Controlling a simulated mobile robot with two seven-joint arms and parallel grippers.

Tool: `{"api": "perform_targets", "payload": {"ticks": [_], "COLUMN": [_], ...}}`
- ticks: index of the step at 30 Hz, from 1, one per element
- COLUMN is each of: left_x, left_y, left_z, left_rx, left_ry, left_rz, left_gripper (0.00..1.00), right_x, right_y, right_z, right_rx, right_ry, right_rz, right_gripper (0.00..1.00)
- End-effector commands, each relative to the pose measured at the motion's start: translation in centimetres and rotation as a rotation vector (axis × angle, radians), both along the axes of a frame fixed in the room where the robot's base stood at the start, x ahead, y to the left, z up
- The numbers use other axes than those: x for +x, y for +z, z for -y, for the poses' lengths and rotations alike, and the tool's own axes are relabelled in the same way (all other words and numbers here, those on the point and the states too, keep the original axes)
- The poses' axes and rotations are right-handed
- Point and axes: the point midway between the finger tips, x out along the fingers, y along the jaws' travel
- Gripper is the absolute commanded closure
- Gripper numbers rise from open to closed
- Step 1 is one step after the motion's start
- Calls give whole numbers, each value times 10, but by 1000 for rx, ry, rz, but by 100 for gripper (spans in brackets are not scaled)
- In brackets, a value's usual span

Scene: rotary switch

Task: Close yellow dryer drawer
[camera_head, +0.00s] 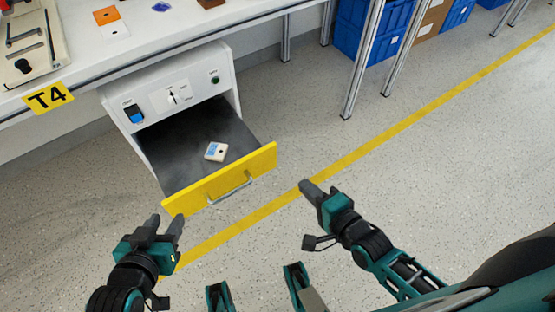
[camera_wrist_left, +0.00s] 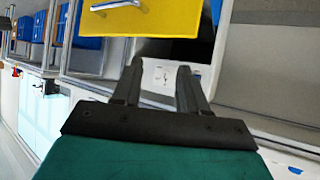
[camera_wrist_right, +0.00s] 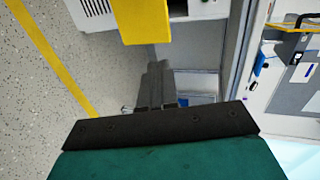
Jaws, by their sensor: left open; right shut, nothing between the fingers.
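The dryer (camera_head: 160,95) is a white box under the table with a blue switch, a dial and a green button on its front. Its drawer with the yellow front (camera_head: 222,180) is pulled out and shows a dark inside. A small white and blue part (camera_head: 216,151) lies in it. A grey handle (camera_head: 231,190) is on the yellow front. My left gripper (camera_head: 166,224) is open and empty, close to the left end of the yellow front. My right gripper (camera_head: 307,187) is shut and empty, right of the front and apart from it. The yellow front also shows in the left wrist view (camera_wrist_left: 150,18) and the right wrist view (camera_wrist_right: 160,22).
The white table (camera_head: 120,55) with a T4 label (camera_head: 48,98) overhangs the dryer. Its metal legs (camera_head: 360,70) and blue crates (camera_head: 370,30) stand at the back. A yellow line (camera_head: 400,125) crosses the speckled floor, which is clear to the right of the drawer.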

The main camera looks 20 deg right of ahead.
Motion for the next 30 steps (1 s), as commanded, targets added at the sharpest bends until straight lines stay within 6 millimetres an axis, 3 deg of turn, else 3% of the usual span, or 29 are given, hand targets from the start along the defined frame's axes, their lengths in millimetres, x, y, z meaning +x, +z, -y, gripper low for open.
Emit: {"api": "perform_targets", "payload": {"ticks": [5, 15, 21, 30], "left_x": [0, -4, -2, 2], "left_y": [-4, -32, -32, -28], "left_z": [0, 1, 6, 12], "left_rx": [1, 0, -15, -28], "left_ry": [-2, -6, -8, -12], "left_rz": [5, -17, -16, -5], "left_gripper": [57, 57, 57, 57], "right_x": [14, 78, 110, 129], "right_y": [-6, -28, -32, -30], "right_z": [-4, -25, -35, -42], "right_rx": [18, 16, 14, 14], "right_ry": [-5, -4, -4, -5], "right_rz": [-1, 2, 1, -3], "right_gripper": [100, 100, 100, 100]}}
